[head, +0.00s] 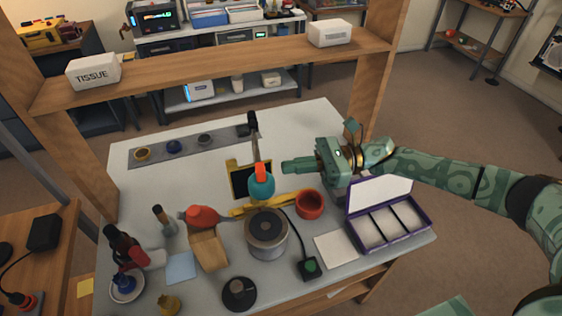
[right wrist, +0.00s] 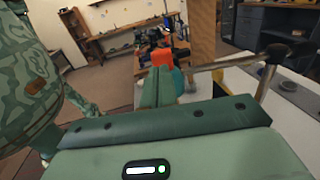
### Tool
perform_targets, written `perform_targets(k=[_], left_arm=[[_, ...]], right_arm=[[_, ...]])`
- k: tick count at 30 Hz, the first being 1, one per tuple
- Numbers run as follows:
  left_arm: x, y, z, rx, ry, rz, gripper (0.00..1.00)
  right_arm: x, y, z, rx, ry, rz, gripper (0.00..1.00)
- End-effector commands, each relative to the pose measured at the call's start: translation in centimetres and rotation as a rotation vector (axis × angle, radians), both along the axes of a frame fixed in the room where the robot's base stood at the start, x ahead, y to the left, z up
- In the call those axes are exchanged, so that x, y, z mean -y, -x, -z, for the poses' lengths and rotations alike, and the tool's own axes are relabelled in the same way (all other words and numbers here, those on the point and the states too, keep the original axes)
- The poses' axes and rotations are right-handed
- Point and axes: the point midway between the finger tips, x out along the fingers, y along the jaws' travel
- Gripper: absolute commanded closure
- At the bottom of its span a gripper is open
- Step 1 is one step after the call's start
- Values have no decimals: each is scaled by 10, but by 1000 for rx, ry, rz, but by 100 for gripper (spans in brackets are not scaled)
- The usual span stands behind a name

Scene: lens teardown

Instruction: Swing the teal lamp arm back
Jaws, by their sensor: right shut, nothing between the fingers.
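The lamp has a dark upright post (head: 253,125) at the back of the table and an arm reaching forward. The arm ends in a teal head (head: 262,187) with an orange part (head: 261,170) above the grey round device. In the right wrist view the orange part (right wrist: 162,58), a sliver of teal (right wrist: 178,80) and the grey metal arm (right wrist: 225,62) show just beyond my fingers. My right gripper (head: 285,166) is shut and empty, just right of the lamp arm; I cannot tell whether it touches. My left gripper is out of view.
Under the lamp are the grey round device (head: 267,230), a yellow bar (head: 250,211) and a red cup (head: 309,204). A purple sectioned box (head: 388,240) stands at right. A wooden shelf beam (head: 215,57) crosses behind the table. The table's back right is clear.

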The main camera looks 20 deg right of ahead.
Motion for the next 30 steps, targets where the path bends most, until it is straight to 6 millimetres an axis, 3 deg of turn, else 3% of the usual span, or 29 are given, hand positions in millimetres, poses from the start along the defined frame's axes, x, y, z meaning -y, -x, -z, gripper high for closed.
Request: perform_targets(k=[3, 8, 23, 30], left_arm=[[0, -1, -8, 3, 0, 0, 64], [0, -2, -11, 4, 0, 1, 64], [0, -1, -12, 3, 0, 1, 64], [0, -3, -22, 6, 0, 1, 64]], right_arm=[[-17, -2, -2, 1, 0, -1, 100], [-29, -4, -1, 1, 0, 0, 100], [-33, -4, 0, 0, 0, 7, 100], [-48, -2, -2, -2, -2, 82, 100]])
